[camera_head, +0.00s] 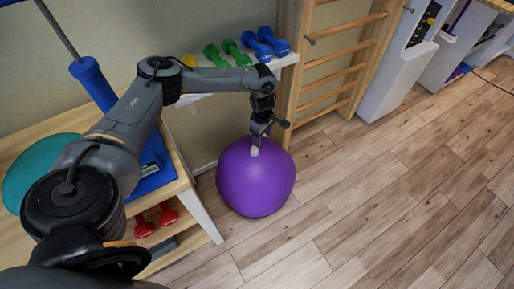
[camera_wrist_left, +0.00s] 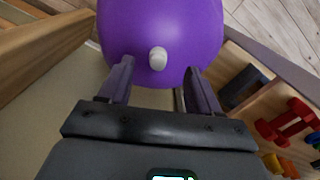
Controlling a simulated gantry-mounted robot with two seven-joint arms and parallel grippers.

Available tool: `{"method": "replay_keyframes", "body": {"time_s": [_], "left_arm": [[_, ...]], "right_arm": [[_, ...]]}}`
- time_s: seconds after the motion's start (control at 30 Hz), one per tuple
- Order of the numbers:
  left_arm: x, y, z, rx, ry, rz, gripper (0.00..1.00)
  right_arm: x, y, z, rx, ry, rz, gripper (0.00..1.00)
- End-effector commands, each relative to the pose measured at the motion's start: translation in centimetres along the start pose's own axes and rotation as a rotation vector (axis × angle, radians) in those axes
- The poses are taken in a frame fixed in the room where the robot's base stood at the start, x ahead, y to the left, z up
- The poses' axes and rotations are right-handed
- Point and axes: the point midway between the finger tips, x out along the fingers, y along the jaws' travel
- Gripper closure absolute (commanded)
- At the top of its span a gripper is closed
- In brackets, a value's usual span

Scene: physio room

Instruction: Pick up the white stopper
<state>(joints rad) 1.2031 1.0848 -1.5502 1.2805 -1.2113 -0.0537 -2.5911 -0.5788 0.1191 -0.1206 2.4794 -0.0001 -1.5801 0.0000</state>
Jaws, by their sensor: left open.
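The white stopper (camera_head: 254,151) sits on the upper side of the large purple ball (camera_head: 256,184). In the left wrist view the stopper (camera_wrist_left: 158,58) stands out from the purple surface, ahead of and roughly midway between the fingers. My left gripper (camera_head: 259,139) is just above the ball, close to the stopper. In the left wrist view my left gripper (camera_wrist_left: 156,78) is open, with a finger on each side and nothing between them. The stopper appears just beyond the fingertips. My right gripper does not show.
A wooden shelf unit (camera_head: 209,222) with red dumbbells (camera_head: 168,214) stands left of the ball. Behind are a rack of colored dumbbells (camera_head: 231,50) and wooden wall bars (camera_head: 338,58). The wooden floor (camera_head: 400,200) to the right is clear.

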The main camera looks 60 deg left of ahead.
Motion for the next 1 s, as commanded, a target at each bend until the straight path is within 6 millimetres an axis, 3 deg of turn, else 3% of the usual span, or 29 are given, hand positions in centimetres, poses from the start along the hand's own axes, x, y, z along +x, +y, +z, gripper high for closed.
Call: {"method": "replay_keyframes", "body": {"time_s": [0.1, 0.2, 0.5, 0.77, 1.0], "left_arm": [[0.0, 0.1, -2.6, -0.009, 0.022, -0.003, 0.37], [0.8, 0.0, -3.4, -0.009, 0.029, -0.005, 0.37], [4.7, 0.0, -3.5, -0.008, 0.029, -0.006, 0.37], [6.1, -0.1, -3.6, -0.009, 0.028, -0.005, 0.37], [9.1, -0.3, -4.3, -0.009, 0.029, -0.004, 0.37]], "right_arm": [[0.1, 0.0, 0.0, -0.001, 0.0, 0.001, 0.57], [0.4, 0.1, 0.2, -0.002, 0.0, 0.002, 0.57], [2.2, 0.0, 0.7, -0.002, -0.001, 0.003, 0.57], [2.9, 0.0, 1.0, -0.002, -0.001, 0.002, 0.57], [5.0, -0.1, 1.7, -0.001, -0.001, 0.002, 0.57]]}}
